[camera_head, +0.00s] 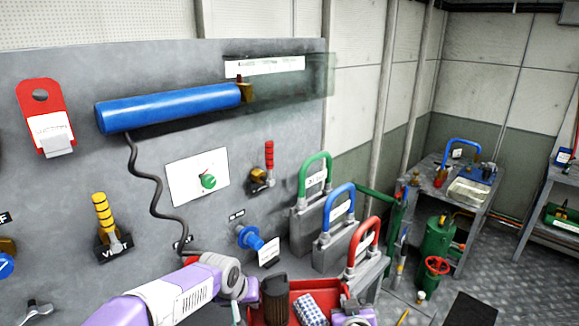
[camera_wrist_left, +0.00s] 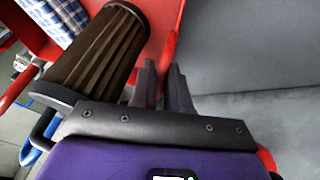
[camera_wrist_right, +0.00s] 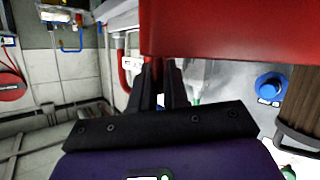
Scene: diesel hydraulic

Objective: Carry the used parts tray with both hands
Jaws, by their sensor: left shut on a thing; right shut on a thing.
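The used parts tray (camera_head: 308,286) is red and shows at the bottom centre of the head view, cut off by the lower edge. A brown pleated filter (camera_head: 274,302) and a blue-and-white checked cloth (camera_head: 311,310) are in it. In the left wrist view, my left gripper (camera_wrist_left: 164,72) is shut on the tray's edge (camera_wrist_left: 158,38), close beside the filter (camera_wrist_left: 98,52). In the right wrist view, my right gripper (camera_wrist_right: 162,68) is shut on the opposite edge of the tray (camera_wrist_right: 230,30). In the head view, the fingertips are largely hidden.
A grey panel with a blue cylinder (camera_head: 170,107) and a blue knob (camera_head: 250,239) stands behind the tray. Farther right are a green vessel (camera_head: 437,243), a bench (camera_head: 478,200) and a dark floor mat (camera_head: 470,308).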

